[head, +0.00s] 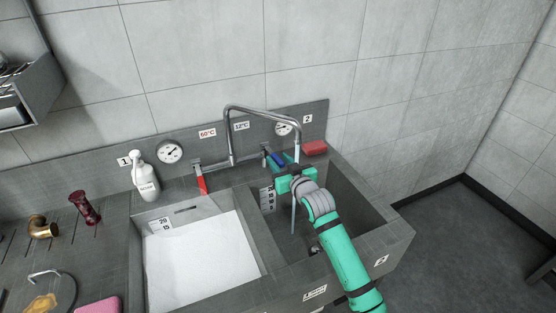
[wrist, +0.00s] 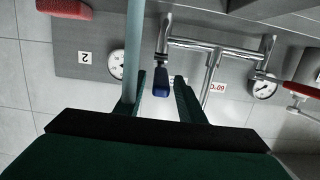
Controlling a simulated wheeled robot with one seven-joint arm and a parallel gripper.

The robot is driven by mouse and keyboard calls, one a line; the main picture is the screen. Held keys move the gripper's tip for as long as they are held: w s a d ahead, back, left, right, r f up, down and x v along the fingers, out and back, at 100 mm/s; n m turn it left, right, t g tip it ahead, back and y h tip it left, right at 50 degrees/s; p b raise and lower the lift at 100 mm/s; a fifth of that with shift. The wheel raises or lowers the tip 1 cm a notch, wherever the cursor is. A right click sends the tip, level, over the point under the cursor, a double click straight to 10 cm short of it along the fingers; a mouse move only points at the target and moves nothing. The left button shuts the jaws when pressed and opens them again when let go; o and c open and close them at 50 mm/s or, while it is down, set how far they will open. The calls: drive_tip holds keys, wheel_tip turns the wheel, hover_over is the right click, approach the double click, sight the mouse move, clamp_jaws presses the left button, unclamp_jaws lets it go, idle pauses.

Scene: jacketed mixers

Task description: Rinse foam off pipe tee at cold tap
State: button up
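A steel tap (head: 232,140) arches over a two-basin sink. Its blue lever (head: 278,159) also shows in the wrist view (wrist: 162,82), and its red lever (head: 202,184) is to the left. A pale blue water stream (head: 297,152) falls from the spout into the right basin (head: 345,205). My gripper (wrist: 158,100) is open and empty at the tap, its fingers on either side of the blue lever with gaps. The stream passes close by the gripper. I cannot make out a pipe tee; my arm hides part of the right basin.
White foam (head: 200,260) fills the left basin. A spray bottle (head: 146,176), a dark red flanged pipe piece (head: 86,207), a brass elbow (head: 42,227) and a pink block (head: 98,306) stand left. A red sponge (head: 314,147) lies behind the right basin. Floor is clear at right.

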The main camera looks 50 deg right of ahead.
drive_tip(key=v, duration=0.9)
drive_tip(key=shift+s, duration=0.35)
drive_tip(key=shift+w+a, duration=0.15)
